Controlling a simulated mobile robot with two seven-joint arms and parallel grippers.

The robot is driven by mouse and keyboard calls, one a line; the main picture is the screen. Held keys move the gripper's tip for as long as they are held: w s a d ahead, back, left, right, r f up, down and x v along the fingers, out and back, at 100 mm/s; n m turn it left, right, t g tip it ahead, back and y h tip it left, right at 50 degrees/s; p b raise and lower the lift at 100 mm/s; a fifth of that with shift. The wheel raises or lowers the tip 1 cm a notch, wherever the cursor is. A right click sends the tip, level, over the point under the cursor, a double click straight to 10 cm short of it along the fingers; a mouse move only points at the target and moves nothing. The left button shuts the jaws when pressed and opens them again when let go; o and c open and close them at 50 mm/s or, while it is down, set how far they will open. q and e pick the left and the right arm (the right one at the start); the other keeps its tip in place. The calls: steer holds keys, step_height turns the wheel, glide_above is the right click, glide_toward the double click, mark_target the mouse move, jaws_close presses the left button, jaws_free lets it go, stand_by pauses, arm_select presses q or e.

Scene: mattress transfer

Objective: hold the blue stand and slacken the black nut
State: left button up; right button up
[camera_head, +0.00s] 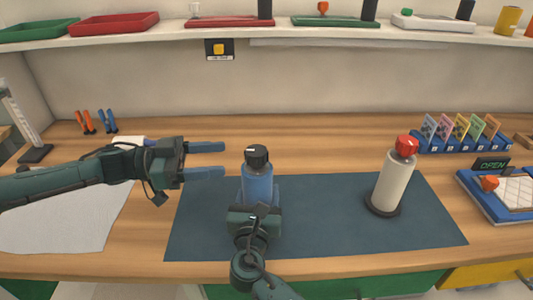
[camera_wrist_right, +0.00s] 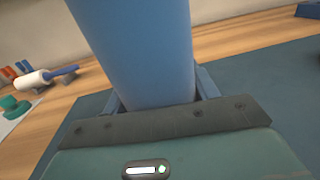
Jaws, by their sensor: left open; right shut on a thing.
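The blue stand (camera_head: 258,183) is upright on the dark blue mat (camera_head: 330,231), with the black nut (camera_head: 256,157) on its top. My right gripper (camera_head: 256,205) is shut on the stand's lower part from the front. The right wrist view shows the blue stand (camera_wrist_right: 140,50) between the fingers of the right gripper (camera_wrist_right: 158,98); its top and the nut are out of that view. My left gripper (camera_head: 208,160) is open and empty to the left of the stand, its fingers pointing right towards the nut, apart from it.
A white post with a red cap (camera_head: 405,146) stands on the mat at right. Blue card racks (camera_head: 462,143) and a tray with a white pad (camera_head: 500,196) lie further right. Orange and blue tools (camera_head: 97,122) are at back left. A shelf (camera_head: 300,36) runs above.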

mark_target(262, 149)
arm_select(q)
steer(key=d, duration=0.7)
steer(key=w+d, duration=0.1)
steer(key=d, duration=0.3)
steer(key=c, duration=1)
steer(key=shift+n+t, duration=0.4)
steer(key=shift+t, duration=0.2)
steer(key=n+t+y, duration=0.1)
steer(key=n+t, duration=0.1)
steer(key=n+t+y, duration=0.1)
steer(key=t, duration=0.2)
steer(key=n+t+y, duration=0.1)
steer(key=n+t, duration=0.1)
steer(key=shift+w+d+n+t, duration=0.1)
steer(key=shift+w+n+t, duration=0.2)
steer(key=shift+t, duration=0.1)
steer(key=n+t+y, duration=0.2)
steer(key=t+y, duration=0.1)
steer(key=n+t+y, duration=0.1)
steer(key=n+y, duration=0.1)
steer(key=shift+w+a+r, duration=0.1)
steer(key=shift+w+a, duration=0.2)
steer(key=shift+a, duration=0.05)
steer(key=shift+t, duration=0.3)
steer(key=shift+w+a+n+y, duration=0.15)
steer(key=shift+n+y, duration=0.15)
steer(key=shift+y, duration=0.2)
